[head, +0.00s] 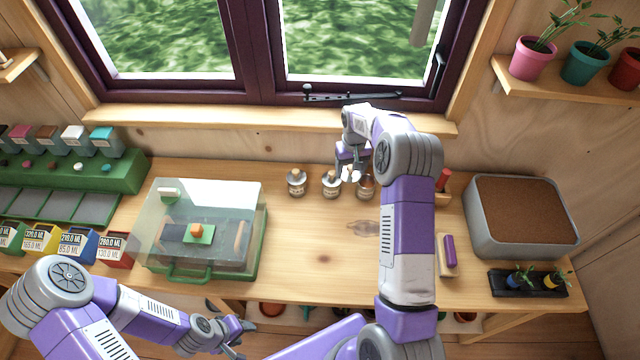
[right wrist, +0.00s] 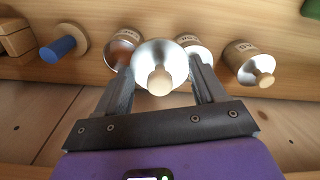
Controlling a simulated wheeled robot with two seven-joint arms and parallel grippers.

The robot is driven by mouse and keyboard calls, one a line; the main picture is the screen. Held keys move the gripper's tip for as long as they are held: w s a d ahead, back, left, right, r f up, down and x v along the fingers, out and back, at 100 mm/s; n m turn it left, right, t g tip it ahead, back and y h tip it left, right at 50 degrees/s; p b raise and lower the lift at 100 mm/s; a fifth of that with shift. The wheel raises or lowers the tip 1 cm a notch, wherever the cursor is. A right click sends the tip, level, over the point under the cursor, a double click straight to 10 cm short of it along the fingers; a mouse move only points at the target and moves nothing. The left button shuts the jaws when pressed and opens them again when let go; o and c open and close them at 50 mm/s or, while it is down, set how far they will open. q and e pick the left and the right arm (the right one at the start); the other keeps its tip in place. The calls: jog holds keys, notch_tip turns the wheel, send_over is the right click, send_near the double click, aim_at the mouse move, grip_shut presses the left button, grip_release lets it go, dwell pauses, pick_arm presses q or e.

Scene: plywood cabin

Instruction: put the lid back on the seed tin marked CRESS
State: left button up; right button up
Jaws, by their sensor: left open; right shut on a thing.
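My right gripper (head: 350,168) is shut on a round metal lid with a pale wooden knob; the lid (right wrist: 160,68) shows between the fingers in the right wrist view. In the head view it is just above and between the middle and right tins. The right tin (head: 367,190) looks open, with a brownish top; it also shows in the right wrist view (right wrist: 122,44), partly behind the lid. The middle tin (head: 331,190) and left tin (head: 297,188) have knobbed lids. The labels are too small to read surely. My left gripper (head: 237,338) is open and empty at the front edge.
A clear-lidded green case (head: 190,270) stands left on the bench, near a green rack (head: 95,175). A soil-filled grey tub (head: 520,240), a seedling tray (head: 528,283) and a purple-topped block (head: 448,252) lie right. The window sill (head: 250,117) is behind the tins. The bench centre is clear.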

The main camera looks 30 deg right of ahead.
send_near(367, 181)
pick_arm(q)
jog(key=shift+w+d+f+b, duration=0.1)
jog(key=shift+w+f+b, duration=0.1)
jog(key=shift+f+b, duration=0.65)
jog(key=shift+w+d+f+b, duration=0.1)
jog(key=shift+w+f+b, duration=0.05)
jog(key=shift+f+b, duration=0.65)
pick_arm(e)
jog(key=shift+f, duration=3.1)
pick_arm(q)
jog(key=shift+r, duration=0.15)
jog(key=shift+f+b, duration=0.4)
jog(key=shift+b, duration=0.05)
pick_arm(e)
jog(key=shift+f, duration=0.15)
jog(key=o, duration=1.1)
pick_arm(q)
jog(key=shift+r, duration=0.1)
